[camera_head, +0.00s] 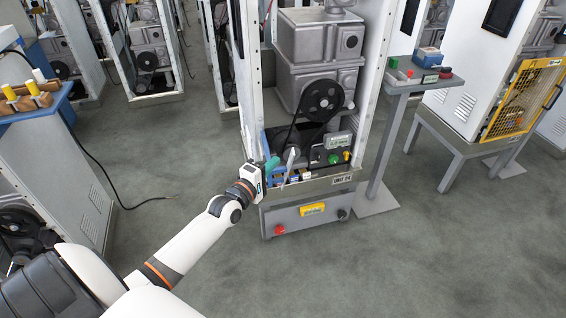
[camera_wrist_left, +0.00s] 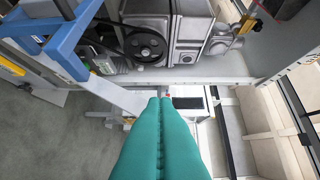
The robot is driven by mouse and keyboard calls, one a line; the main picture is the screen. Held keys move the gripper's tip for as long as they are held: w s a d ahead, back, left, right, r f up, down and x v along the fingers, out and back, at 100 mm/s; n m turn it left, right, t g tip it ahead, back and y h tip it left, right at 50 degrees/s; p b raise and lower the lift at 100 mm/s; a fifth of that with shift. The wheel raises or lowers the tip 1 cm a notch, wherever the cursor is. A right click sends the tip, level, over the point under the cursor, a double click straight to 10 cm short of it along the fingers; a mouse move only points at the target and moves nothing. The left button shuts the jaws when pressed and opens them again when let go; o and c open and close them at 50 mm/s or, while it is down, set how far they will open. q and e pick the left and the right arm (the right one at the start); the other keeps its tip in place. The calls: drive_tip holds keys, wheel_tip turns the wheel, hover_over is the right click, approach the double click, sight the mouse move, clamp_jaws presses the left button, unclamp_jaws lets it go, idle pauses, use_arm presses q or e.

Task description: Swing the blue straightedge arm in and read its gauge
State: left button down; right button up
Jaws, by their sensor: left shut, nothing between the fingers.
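The blue straightedge arm (camera_head: 265,145) shows as a narrow blue strip at the left front of the open dispenser frame, just behind my left gripper. In the left wrist view, a blue bar with brackets (camera_wrist_left: 66,46) crosses the upper left, apart from the fingertips. My left gripper (camera_head: 272,163) has teal fingers, pressed together and empty, at the frame's lower left front. Its fingertips show in the left wrist view (camera_wrist_left: 160,99), close to a pale bar (camera_wrist_left: 113,96). I cannot make out a gauge reading. My right gripper is not in view.
Inside the frame are a black pulley (camera_head: 322,95) and a grey box (camera_head: 338,141). Below is a drawer-like grey base (camera_head: 312,213) with red and black knobs. A stand (camera_head: 428,75) with small boxes is to the right. Open floor lies in front.

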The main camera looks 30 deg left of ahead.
sight(291, 156)
use_arm(q)
drive_tip(key=shift+w+d, duration=0.8)
drive_tip(key=shift+d, duration=0.15)
drive_tip(key=shift+w+d, duration=0.2)
drive_tip(key=shift+d, duration=0.05)
drive_tip(key=shift+p, duration=0.3)
